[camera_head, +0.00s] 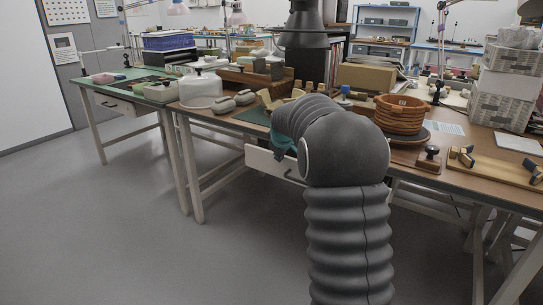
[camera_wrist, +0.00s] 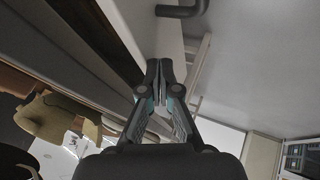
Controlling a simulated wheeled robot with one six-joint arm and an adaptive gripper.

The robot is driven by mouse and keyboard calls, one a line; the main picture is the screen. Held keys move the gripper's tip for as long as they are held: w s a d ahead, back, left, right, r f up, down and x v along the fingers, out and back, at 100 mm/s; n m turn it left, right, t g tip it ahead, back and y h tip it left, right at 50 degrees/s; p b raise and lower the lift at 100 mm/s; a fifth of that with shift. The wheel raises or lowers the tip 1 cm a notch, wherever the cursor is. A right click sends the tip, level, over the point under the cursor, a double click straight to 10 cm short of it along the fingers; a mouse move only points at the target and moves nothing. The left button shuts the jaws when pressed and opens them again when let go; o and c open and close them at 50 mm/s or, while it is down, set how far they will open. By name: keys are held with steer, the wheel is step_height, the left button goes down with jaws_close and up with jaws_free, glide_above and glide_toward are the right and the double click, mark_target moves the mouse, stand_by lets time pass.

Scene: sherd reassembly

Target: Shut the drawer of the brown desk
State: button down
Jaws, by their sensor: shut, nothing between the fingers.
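The brown desk (camera_head: 222,121) stands across the middle of the head view. Its pale drawer (camera_head: 262,161) shows below the top's front edge and seems to stick out; my arm hides its right part. How far it is out is hard to tell. In the wrist view, a pale panel, apparently the drawer front (camera_wrist: 147,28), fills the top, with a dark bent handle (camera_wrist: 184,11). My gripper (camera_wrist: 159,66) is shut and empty, its fingertips close to that panel. Contact cannot be told. In the head view my arm mostly hides the gripper.
A green-topped desk (camera_head: 112,90) stands left. The grey floor (camera_head: 120,220) in front is clear.

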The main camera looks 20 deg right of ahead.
steer(key=shift+w+d, duration=0.35)
steer(key=shift+d, duration=0.35)
